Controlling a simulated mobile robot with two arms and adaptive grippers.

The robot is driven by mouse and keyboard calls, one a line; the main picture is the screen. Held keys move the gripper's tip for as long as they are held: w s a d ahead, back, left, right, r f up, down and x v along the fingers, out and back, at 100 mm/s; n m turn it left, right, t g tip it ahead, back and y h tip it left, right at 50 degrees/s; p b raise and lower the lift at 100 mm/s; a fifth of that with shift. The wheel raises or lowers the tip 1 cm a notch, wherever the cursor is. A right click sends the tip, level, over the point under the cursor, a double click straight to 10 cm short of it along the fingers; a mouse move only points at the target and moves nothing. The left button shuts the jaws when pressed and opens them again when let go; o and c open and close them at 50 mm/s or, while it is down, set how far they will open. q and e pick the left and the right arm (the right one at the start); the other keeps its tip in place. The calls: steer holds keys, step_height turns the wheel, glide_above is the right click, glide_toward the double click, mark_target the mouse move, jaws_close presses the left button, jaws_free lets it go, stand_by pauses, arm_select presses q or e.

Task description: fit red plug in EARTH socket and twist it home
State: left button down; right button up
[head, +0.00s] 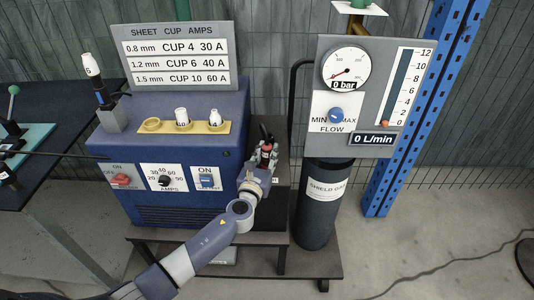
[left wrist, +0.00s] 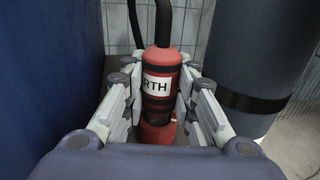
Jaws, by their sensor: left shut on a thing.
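The red plug (left wrist: 163,64) has a black cable at its top and a white label reading "RTH" in the part that shows. In the left wrist view it stands upright between the fingers of my left gripper (left wrist: 160,108), which is shut on it. A red base piece (left wrist: 158,132) shows directly below the plug; I cannot tell whether the plug is seated in it. In the head view the plug (head: 265,151) is small, at my left gripper (head: 262,165), right of the blue machine. The socket's own label is hidden. My right gripper is not in view.
The blue welding machine (head: 165,203) stands left of the gripper. A dark gas cylinder (head: 318,215) and its gauge panel (head: 348,140) stand close on the right. A trolley shelf (head: 310,265) lies below. A dark workbench (head: 45,165) is at the far left.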

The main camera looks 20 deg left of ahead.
arm_select(q)
steer(key=shift+f, duration=0.35)
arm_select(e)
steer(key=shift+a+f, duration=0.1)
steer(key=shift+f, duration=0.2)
arm_select(q)
steer(key=c, duration=1.2)
jaws_free()
steer(key=shift+s, duration=0.2)
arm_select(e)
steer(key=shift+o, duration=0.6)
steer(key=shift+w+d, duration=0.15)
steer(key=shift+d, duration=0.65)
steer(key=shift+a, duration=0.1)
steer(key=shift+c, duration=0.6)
arm_select(q)
steer(key=s, duration=0.7)
steer(key=shift+s, duration=0.35)
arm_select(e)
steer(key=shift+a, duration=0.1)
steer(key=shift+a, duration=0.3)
